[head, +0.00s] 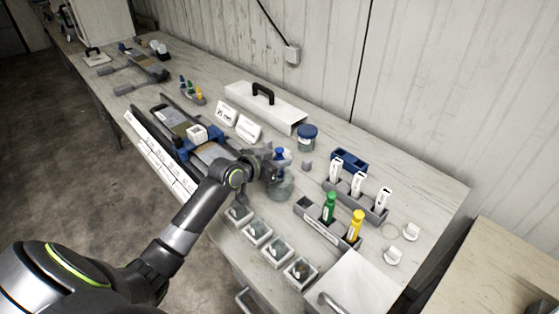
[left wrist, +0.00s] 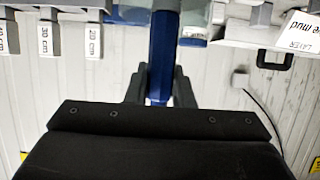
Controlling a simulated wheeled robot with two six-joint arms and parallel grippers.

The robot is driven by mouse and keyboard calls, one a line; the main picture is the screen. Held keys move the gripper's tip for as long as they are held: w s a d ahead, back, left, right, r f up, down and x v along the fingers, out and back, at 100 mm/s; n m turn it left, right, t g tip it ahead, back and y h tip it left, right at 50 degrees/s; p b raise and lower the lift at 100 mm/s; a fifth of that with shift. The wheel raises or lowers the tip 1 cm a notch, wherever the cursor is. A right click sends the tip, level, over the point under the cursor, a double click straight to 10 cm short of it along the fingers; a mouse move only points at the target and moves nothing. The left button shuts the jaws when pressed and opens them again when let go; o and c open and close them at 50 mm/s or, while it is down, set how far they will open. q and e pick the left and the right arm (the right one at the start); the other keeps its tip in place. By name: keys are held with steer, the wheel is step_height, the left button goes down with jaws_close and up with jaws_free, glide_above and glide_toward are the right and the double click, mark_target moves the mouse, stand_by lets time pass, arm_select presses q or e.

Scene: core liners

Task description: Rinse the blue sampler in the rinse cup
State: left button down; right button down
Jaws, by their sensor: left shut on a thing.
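My left gripper (head: 266,163) is over the middle of the bench, shut on the blue sampler (head: 280,154). In the left wrist view the blue shaft of the sampler (left wrist: 163,60) stands between the two fingers of the left gripper (left wrist: 160,85). The clear rinse cup (head: 281,188) is right below the gripper, and the sampler is upright above or in it. I cannot tell how deep its lower end reaches. My right gripper does not show.
A rack with a green sampler (head: 329,206) and a yellow sampler (head: 356,226) stands to the right. A blue-lidded jar (head: 307,137) is behind the cup. Several small square trays (head: 257,231) line the front edge.

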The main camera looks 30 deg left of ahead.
arm_select(q)
steer(key=shift+r+p, duration=3.55)
steer(key=shift+r, duration=0.65)
